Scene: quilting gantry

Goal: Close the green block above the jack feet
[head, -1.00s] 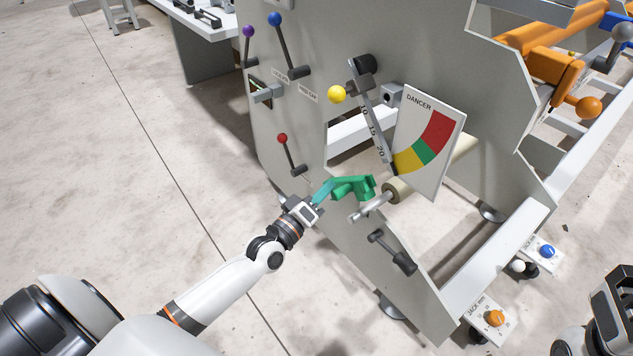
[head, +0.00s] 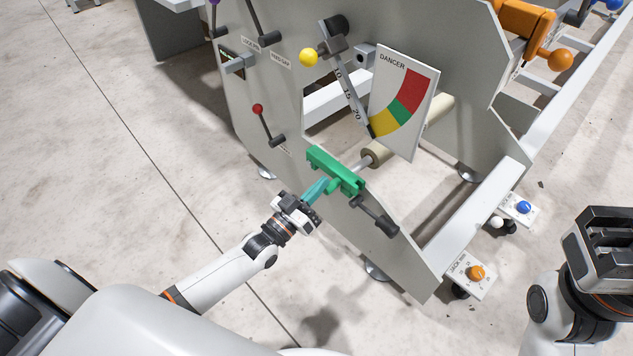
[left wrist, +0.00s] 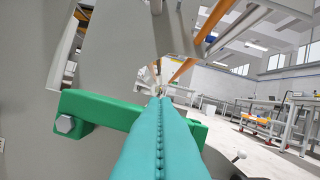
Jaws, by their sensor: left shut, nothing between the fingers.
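The green block (head: 333,168) lies along the slanted edge of the grey side panel, across the end of the roller shaft. In the left wrist view the green block (left wrist: 95,110) runs behind the fingers, with a bolt head at its left end. My left gripper (head: 318,188) is shut and empty; its teal fingers (left wrist: 160,130) are at the block's near side, and I cannot tell if they touch it. Jack feet show as round metal pads below the frame, one at the near corner (head: 376,271) and one farther back (head: 469,174). My right gripper (head: 606,238) is at the right edge, its fingers unclear.
A dark-handled lever (head: 375,217) sits just right of the block. A red-knob lever (head: 264,124) and the dancer gauge (head: 404,103) are above. Jack panels with an orange knob (head: 477,272) and a blue knob (head: 524,207) stand right. Floor at left is clear.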

